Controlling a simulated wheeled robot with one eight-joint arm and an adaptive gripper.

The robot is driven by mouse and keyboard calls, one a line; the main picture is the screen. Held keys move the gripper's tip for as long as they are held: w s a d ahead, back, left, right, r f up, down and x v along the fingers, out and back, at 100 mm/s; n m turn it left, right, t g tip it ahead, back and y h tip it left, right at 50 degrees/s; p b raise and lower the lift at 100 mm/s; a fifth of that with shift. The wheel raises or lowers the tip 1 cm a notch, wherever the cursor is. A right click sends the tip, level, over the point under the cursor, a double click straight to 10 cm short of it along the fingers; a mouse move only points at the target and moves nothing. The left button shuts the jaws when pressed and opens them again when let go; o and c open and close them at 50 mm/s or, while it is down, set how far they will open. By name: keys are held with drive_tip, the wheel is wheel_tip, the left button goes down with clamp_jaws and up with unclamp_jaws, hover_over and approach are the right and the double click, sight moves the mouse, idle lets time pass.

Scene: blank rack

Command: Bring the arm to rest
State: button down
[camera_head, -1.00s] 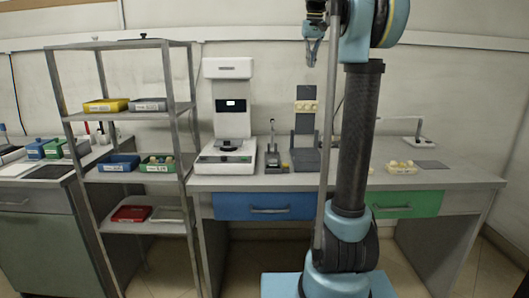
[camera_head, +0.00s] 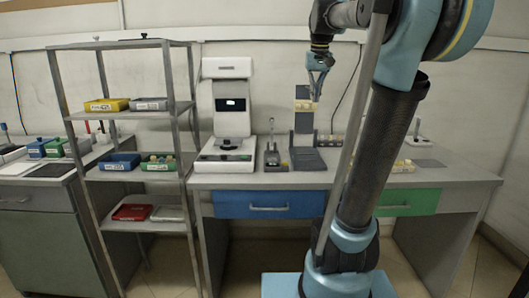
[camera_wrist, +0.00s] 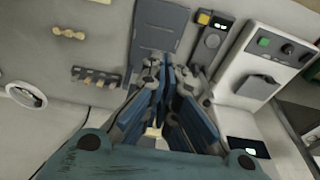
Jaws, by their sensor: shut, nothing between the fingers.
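My gripper (camera_head: 317,90) hangs from my arm in the upper middle of the head view, fingers pointing down. It is in the air in front of the wall, seen over the upper part of the grey stand (camera_head: 305,160), and holds nothing. In the wrist view my gripper (camera_wrist: 170,68) shows its blue-grey fingers closed towards each other, with the dark plate of the grey stand (camera_wrist: 157,30) beyond the tips. No contact between the fingers and the stand is visible.
A white instrument (camera_head: 230,115) and a small grey device (camera_head: 275,158) stand left of the stand on the bench. A metal shelf (camera_head: 125,120) with coloured trays is farther left.

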drive_tip(key=s+f, duration=1.3)
drive_tip(key=f, duration=0.4)
drive_tip(key=s+f, duration=1.3)
drive_tip(key=f, duration=0.5)
drive_tip(key=shift+s+d, duration=0.2)
drive_tip(key=shift+s, duration=0.05)
drive_tip(key=shift+w+f, duration=0.15)
drive_tip(key=shift+w, duration=0.3)
